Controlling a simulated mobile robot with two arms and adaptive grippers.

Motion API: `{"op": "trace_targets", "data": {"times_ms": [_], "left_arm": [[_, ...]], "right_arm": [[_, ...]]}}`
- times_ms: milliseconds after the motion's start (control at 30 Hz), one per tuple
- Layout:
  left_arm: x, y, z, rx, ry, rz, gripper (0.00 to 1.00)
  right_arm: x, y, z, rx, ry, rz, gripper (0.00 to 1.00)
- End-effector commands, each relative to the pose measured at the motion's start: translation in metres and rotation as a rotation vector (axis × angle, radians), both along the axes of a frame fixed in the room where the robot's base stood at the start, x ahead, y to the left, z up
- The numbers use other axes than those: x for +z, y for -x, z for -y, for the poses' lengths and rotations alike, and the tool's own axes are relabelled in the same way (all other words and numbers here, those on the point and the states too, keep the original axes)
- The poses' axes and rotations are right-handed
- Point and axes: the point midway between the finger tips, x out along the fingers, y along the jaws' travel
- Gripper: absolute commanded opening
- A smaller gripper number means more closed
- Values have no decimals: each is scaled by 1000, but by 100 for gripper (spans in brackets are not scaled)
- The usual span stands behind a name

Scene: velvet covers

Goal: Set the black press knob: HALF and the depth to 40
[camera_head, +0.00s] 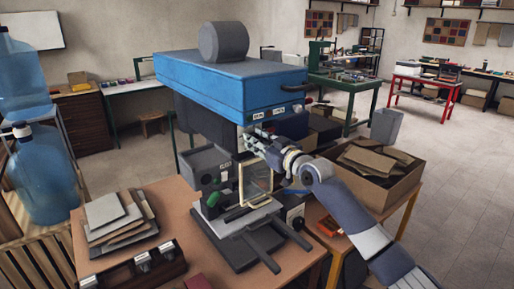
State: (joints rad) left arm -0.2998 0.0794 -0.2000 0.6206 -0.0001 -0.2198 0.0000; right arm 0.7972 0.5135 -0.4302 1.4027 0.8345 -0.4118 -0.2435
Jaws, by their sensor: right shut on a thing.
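The blue press (215,82) stands on a brown table, with small pale labels (279,111) along the lower front edge of its head. My right arm comes in from the lower right. My right gripper (249,142) is at the press front, just below the blue head, and is shut on a small part there. The gripper hides that part, so I cannot tell which control it is. A small dark knob-like shape (309,100) shows at the head's right end. The label writing and any depth reading are too small to read. My left gripper is not in view.
Below the head are a clear framed guard (256,181), a grey box (206,165) and a dark base with bars (245,237). Stacked sheets (118,217) lie at the left. A cardboard box (385,192) stands at the right, close to my arm.

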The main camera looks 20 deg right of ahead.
Motion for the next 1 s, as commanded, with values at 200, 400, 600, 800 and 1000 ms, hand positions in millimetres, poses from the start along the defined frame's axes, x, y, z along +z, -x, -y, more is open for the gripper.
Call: {"op": "trace_targets", "data": {"times_ms": [200, 400, 600, 800, 1000], "left_arm": [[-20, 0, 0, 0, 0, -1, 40], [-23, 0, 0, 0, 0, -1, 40], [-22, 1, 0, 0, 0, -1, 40], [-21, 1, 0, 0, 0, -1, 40], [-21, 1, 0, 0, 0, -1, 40]], "right_arm": [[-2, 0, 1, -2, 188, 69, 3], [-1, 0, 0, 0, 342, 123, 3], [0, 0, 0, 0, 461, 165, 3], [0, 0, 0, 0, 533, 193, 3], [0, 0, 0, 0, 565, 204, 3]]}}
